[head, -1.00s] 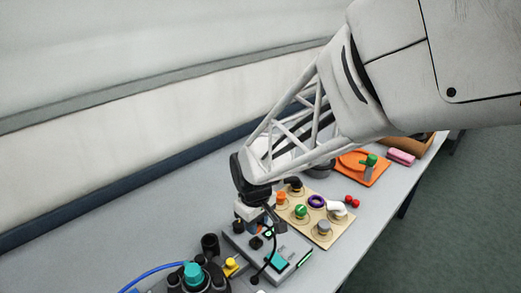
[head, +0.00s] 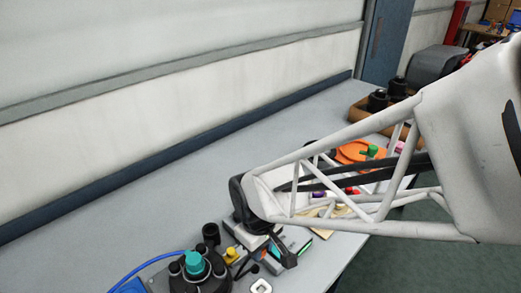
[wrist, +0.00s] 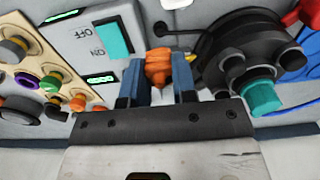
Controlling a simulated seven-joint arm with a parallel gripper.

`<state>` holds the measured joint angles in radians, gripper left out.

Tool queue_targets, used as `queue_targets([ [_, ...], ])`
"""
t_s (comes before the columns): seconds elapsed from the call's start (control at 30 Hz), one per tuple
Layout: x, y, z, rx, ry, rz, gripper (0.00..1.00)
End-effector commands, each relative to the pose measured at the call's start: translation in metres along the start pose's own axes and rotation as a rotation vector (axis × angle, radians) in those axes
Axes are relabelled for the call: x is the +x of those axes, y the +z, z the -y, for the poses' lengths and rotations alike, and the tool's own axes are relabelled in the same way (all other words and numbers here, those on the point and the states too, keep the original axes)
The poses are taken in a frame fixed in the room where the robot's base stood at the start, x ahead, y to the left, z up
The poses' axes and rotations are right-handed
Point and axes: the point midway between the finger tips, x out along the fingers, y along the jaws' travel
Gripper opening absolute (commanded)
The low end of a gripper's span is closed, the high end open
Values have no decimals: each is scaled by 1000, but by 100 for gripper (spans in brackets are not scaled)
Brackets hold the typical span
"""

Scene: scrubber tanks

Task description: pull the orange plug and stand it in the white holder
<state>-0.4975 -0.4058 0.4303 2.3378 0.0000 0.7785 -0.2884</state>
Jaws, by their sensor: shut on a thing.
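The orange plug (wrist: 158,72) is ribbed and sits between the two blue fingers of my gripper (wrist: 159,64) in the wrist view. The fingers are shut on it. Whether its lower end is in a socket or free is hidden. In the head view my gripper (head: 262,244) is low over the bench beside the grey switch box (head: 296,251), and the plug is hidden there. A white square piece with a dark opening, seemingly the white holder (head: 261,286), stands at the bottom edge of the head view.
The switch box has a teal rocker (wrist: 114,38). A black round tank with a teal cap (wrist: 262,97) stands on the other side of my gripper. A tan board (wrist: 38,62) carries several coloured knobs. A loose black cable (wrist: 166,29) lies nearby. The bench by the wall is clear.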

Motion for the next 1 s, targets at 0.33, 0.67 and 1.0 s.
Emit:
queue_targets([
  [0.33,0,29,24,-1,0,0,0],
  [0.67,0,33,27,0,0,1,0],
  [1.0,1,33,27,0,0,1,0],
])
